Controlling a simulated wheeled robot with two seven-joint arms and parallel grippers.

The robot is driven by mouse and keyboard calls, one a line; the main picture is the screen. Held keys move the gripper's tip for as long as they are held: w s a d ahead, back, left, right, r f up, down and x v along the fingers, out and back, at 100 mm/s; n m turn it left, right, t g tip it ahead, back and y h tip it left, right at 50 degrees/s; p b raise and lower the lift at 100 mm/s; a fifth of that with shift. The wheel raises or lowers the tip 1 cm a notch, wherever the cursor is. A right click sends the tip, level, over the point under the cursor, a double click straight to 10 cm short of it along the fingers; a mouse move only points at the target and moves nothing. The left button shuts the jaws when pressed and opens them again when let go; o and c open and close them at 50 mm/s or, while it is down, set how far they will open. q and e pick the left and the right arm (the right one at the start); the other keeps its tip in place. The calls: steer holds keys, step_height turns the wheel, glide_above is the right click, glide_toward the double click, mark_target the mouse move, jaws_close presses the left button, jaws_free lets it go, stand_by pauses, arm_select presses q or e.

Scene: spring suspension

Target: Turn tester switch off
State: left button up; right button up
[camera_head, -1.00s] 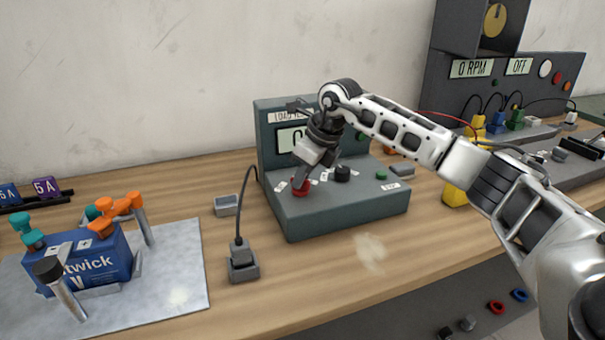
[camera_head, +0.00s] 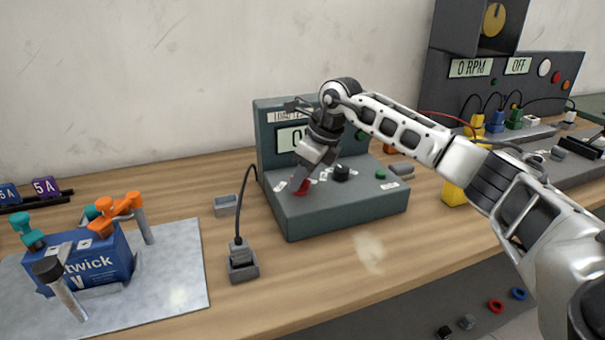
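The tester (camera_head: 345,209) is a dark grey-green console on the wooden bench, with a sloped base and an upright back panel. A display on that panel (camera_head: 287,138) is mostly covered by my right arm. A red switch (camera_head: 300,189) sits at the left of the base's top. My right gripper (camera_head: 306,176) points down at the red switch, its fingers at or just above it. The fingers are small and partly hidden, so I cannot tell whether they grip it. A black knob (camera_head: 342,172) and a green button (camera_head: 381,174) lie to its right. My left gripper is not in view.
A blue battery (camera_head: 98,262) with clamps stands on a metal plate (camera_head: 185,285) at left. A grey plug block (camera_head: 243,267) with a black cable stands left of the tester. A larger panel reading "0 RPM" and "OFF" (camera_head: 518,66) is at back right.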

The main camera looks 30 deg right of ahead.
steer(key=shift+r, duration=0.1)
arm_select(q)
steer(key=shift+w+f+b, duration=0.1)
steer(key=shift+b, duration=0.2)
arm_select(e)
steer(key=v, duration=1.5)
steer(key=shift+r, duration=0.35)
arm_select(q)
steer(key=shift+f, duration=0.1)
arm_select(e)
steer(key=shift+d, duration=0.1)
steer(key=shift+s+f, duration=0.1)
